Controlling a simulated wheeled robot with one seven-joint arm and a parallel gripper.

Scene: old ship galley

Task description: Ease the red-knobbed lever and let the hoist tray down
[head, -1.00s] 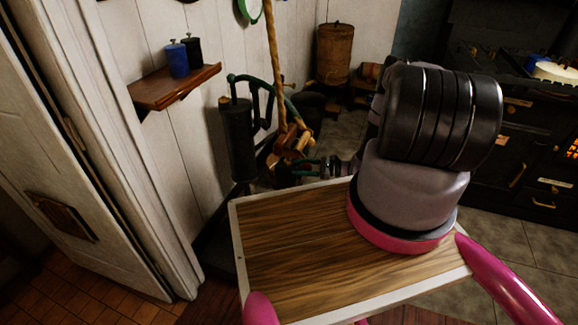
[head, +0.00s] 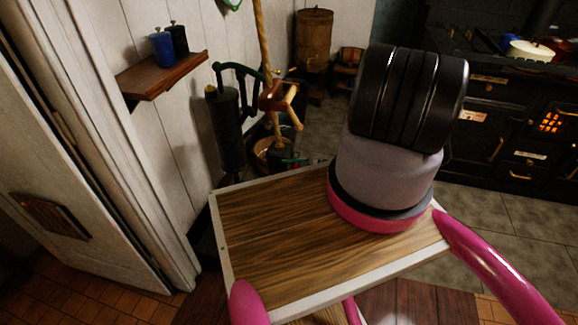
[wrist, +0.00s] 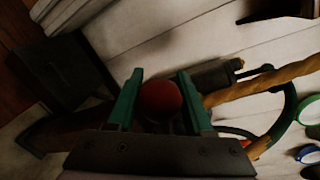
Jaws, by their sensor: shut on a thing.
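In the wrist view my gripper (wrist: 160,76) has its two green fingers on either side of a round red knob (wrist: 160,99), shut on it. The lever's arm below the knob is mostly hidden behind the gripper body.
A dark cylinder with a curved green handle (head: 226,130) stands against the white plank wall. A wall shelf (head: 160,76) holds a blue and a black container. A barrel (head: 313,42) stands behind, and a black stove (head: 500,130) is at right. Tiled floor lies open before the stove.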

